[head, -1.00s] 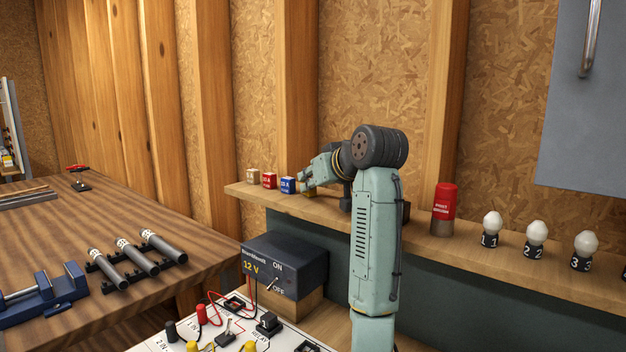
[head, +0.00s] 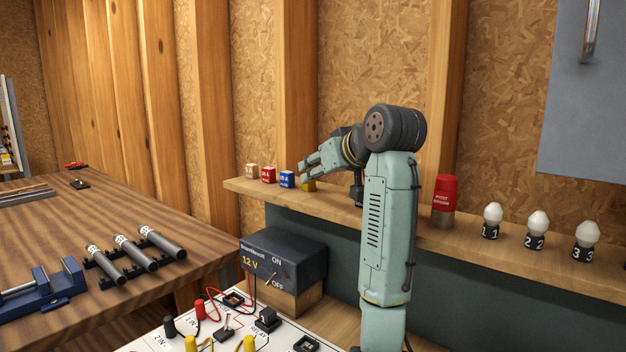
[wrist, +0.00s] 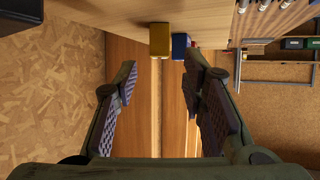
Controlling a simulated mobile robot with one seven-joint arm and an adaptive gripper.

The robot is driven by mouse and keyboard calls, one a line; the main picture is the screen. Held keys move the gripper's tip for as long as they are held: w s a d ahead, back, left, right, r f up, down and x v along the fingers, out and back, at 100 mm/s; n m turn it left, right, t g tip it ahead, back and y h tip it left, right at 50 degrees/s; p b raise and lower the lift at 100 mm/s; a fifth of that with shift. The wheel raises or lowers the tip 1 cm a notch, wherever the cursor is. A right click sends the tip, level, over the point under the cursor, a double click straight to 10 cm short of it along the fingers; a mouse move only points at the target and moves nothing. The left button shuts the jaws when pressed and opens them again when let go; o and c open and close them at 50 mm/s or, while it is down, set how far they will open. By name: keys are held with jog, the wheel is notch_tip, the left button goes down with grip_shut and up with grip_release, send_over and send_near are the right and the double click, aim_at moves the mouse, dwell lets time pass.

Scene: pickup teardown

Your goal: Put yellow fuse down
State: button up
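The yellow fuse (head: 309,186) sits on the wooden shelf (head: 340,200), at the right end of a short row of fuse blocks. My gripper (head: 303,171) is just above and beside it in the head view and partly overlaps it. In the wrist view my gripper (wrist: 161,78) is open, with its two fingers wide apart and nothing between them. There the yellow fuse (wrist: 160,40) lies beyond the fingertips, apart from them, against the shelf surface.
Left of the yellow fuse stand a blue fuse (head: 287,179), a red fuse (head: 268,174) and a tan fuse (head: 250,170). A red-topped cylinder (head: 444,198) and numbered bulbs (head: 492,219) stand further right. The 12 V supply (head: 284,262) is below the shelf.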

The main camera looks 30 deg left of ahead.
jog(key=b+v, duration=0.2)
jog(key=v, duration=0.6)
jog(key=shift+d, duration=0.1)
